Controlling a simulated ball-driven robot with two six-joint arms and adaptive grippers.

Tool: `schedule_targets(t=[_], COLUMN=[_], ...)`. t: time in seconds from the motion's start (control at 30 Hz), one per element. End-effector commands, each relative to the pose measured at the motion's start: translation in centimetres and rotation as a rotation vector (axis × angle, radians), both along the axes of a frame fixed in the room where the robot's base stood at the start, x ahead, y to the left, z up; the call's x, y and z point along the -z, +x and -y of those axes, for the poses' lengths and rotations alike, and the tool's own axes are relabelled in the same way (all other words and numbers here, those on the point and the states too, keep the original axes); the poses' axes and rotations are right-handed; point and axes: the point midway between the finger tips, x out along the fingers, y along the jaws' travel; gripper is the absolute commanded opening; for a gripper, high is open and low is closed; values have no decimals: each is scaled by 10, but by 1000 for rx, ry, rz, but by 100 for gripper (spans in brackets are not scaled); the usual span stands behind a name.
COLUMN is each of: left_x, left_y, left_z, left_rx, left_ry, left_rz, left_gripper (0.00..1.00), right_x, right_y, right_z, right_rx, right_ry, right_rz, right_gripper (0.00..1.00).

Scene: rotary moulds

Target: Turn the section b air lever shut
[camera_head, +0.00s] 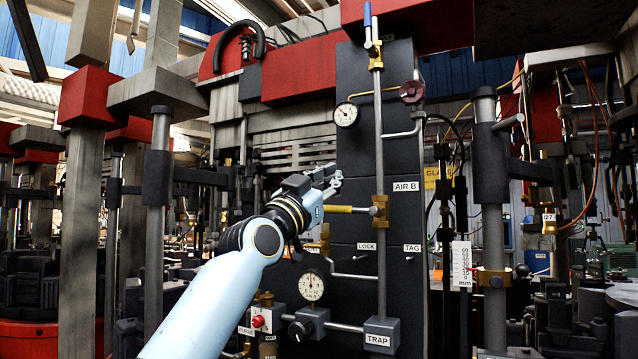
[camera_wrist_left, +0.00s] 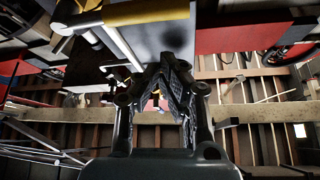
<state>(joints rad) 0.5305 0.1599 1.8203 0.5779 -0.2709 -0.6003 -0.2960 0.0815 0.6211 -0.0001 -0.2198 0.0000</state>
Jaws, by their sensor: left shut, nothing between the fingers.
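The AIR B label (camera_head: 406,186) sits on a dark panel beside a vertical grey pipe. Left of it, a yellow lever (camera_head: 345,209) points left, level, from a brass valve (camera_head: 380,210) on that pipe, so it lies across the pipe. My left gripper (camera_head: 332,180) is shut and empty, just above the lever's outer end and apart from it as far as I can tell. In the left wrist view my shut fingers (camera_wrist_left: 162,88) are at the centre, with a yellow bar (camera_wrist_left: 130,14), apparently the lever, at the top. My right gripper is not in view.
A blue-handled lever (camera_head: 367,20) stands upright over a second brass valve higher on the pipe. Gauges (camera_head: 346,114) (camera_head: 311,285), LOCK and TAG labels, a red knob (camera_head: 258,321) and a TRAP block (camera_head: 381,334) surround the panel. Thick grey columns (camera_head: 160,170) stand left.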

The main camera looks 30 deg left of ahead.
Motion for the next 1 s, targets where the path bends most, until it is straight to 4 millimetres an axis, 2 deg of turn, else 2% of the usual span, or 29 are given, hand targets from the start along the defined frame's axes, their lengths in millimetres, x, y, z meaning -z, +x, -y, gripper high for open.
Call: schedule_targets(t=[0.17,0.3,0.5,0.7,0.87,1.0], left_x=[25,39,47,33,33,25], left_y=[-39,-64,-83,-70,-61,-45], left_z=[-2,-4,-5,-2,0,1], left_rx=[-1,0,-1,-7,-8,-7], left_ry=[4,3,-6,-152,-198,-197], left_rz=[-3,-3,-2,-46,-58,-56], left_gripper=[0,0,0,0,0,0], right_x=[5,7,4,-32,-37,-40], right_y=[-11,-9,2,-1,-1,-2], right_z=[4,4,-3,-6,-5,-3], right_rx=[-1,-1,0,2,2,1], right_ry=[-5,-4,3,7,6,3], right_rz=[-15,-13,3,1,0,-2], right_gripper=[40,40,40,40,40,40])
